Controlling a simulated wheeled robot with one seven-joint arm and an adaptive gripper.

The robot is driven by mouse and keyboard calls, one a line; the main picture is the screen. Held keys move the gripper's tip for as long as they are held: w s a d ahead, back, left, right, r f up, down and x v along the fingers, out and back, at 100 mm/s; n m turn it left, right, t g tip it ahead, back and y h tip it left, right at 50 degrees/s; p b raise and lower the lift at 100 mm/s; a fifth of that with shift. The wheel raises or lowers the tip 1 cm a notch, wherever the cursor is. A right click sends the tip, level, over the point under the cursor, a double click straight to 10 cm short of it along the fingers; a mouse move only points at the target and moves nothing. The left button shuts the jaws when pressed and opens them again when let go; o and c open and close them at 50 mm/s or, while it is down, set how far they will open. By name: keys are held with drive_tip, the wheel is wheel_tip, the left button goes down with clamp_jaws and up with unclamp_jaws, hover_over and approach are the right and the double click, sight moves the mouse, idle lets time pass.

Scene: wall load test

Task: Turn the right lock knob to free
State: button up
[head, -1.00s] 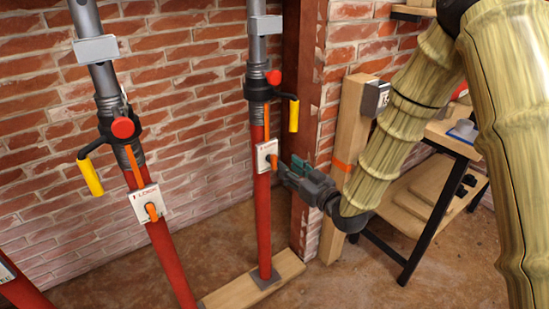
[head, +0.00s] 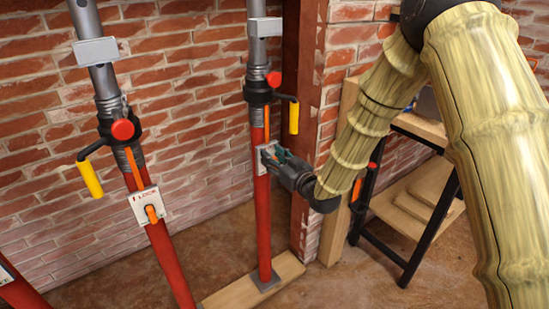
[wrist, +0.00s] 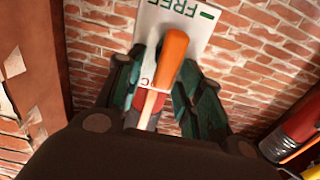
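The right prop has a red lower tube (head: 264,222) and a grey upper tube. Its white lock plate (head: 262,168) is mostly hidden behind my gripper (head: 272,153) in the head view. In the wrist view the plate (wrist: 207,22) shows the green word FREE, and the orange lock knob (wrist: 170,58) stands out in front of it. My gripper's teal fingers (wrist: 158,88) are apart, one on each side of the knob. A gap shows between knob and fingers; contact cannot be told. The knob is hidden in the head view.
The left prop (head: 168,258) has its own LOCK plate (head: 142,205) with an orange knob (head: 151,214). Crank handles with yellow grips (head: 90,178) stick out of both props. A wooden post (head: 332,235) and a black-framed shelf (head: 405,262) stand right of my gripper.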

clamp_jaws()
drive_tip(key=shift+d+m, duration=0.1)
drive_tip(key=shift+m, duration=0.2)
drive_tip(key=shift+w+d+m+p, duration=0.2)
drive_tip(key=shift+m+p, duration=0.4)
drive_tip(key=shift+m, duration=0.3)
drive_tip(key=m, duration=0.3)
drive_tip(key=m+p, duration=0.1)
drive_tip(key=shift+w+d+f+m, duration=0.2)
drive_tip(key=shift+w+d+m, duration=0.1)
drive_tip(key=shift+d, duration=0.1)
drive_tip(key=shift+w+d+f+m+b, duration=0.15)
drive_tip(key=shift+f+m+b, duration=0.25)
drive_tip(key=shift+m, duration=1.45)
drive_tip(key=shift+d+f+m+b, duration=0.1)
drive_tip(key=shift+f+m+b, duration=0.25)
drive_tip(key=shift+m, duration=1.45)
drive_tip(key=shift+w+d+f+m+b, duration=0.15)
drive_tip(key=shift+f+m+b, duration=0.25)
drive_tip(key=shift+m, duration=1.45)
